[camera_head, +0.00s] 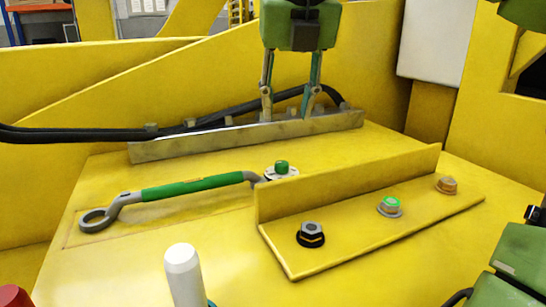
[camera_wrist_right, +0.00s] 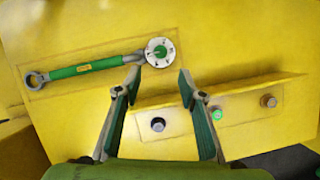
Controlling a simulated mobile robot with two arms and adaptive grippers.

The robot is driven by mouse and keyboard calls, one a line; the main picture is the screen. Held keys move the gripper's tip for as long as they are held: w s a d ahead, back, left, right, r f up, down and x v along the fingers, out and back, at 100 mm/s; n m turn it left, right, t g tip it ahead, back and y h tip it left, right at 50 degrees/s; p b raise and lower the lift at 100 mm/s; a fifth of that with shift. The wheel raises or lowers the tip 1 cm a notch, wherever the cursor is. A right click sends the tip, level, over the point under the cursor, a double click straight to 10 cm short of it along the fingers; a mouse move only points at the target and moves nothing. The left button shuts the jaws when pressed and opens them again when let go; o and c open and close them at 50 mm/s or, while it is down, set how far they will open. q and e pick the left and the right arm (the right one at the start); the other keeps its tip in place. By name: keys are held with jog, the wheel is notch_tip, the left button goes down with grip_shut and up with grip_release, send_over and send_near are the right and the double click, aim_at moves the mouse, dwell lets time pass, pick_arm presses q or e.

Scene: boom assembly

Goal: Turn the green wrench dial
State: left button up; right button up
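The wrench has a green handle (camera_head: 193,187) and a grey ring at its left end, and lies on the yellow panel; it also shows in the right wrist view (camera_wrist_right: 85,67). At its right end is the dial, a pale marked disc with a green knob (camera_head: 281,168); it shows face-on in the right wrist view (camera_wrist_right: 160,52). My right gripper (camera_head: 289,116) points down with its fingers apart and nothing between them. In the right wrist view its fingertips (camera_wrist_right: 159,79) appear just below the dial, apart from it. My left gripper is not in view.
A raised yellow bracket (camera_head: 350,184) stands right of the dial. Its plate carries a black-collared bolt (camera_head: 311,235), a green-topped bolt (camera_head: 390,206) and a brownish bolt (camera_head: 446,185). A metal strip (camera_head: 240,138) and black cable (camera_head: 75,134) run behind. A white-topped post (camera_head: 183,274) stands in front.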

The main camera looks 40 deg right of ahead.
aim_at(282, 162)
jog(key=x, duration=1.3)
jog(key=shift+s+p, duration=0.1)
jog(key=shift+p, duration=0.2)
grip_shut()
